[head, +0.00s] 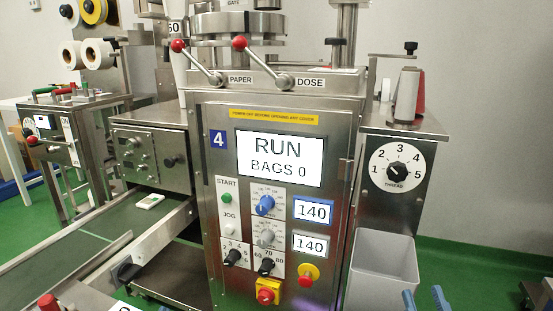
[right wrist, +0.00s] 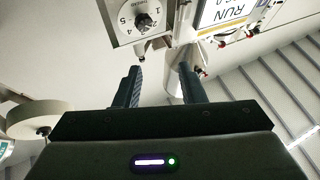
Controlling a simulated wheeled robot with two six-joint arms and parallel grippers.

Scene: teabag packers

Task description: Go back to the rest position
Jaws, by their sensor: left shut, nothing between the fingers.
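The teabag packing machine (head: 222,270) stands in the middle of the head view. Its screen (head: 279,158) reads RUN, BAGS 0. Two blue fingertips of my right gripper (head: 425,301) show at the bottom right edge of the head view, spread apart, in front of the grey bin. In the right wrist view my right gripper (right wrist: 163,84) has its two dark fingers apart with nothing held between them. The thread dial (right wrist: 126,22) and part of the screen (right wrist: 222,12) show upside down beyond the fingers. My left gripper is not in view.
A grey bin (head: 385,270) stands at the machine's right. A conveyor (head: 120,220) with a small white-and-green packet (head: 150,201) on it runs at the left. Red-knobbed levers (head: 239,42) top the machine. Another machine (head: 75,130) stands behind left. Green floor shows at right.

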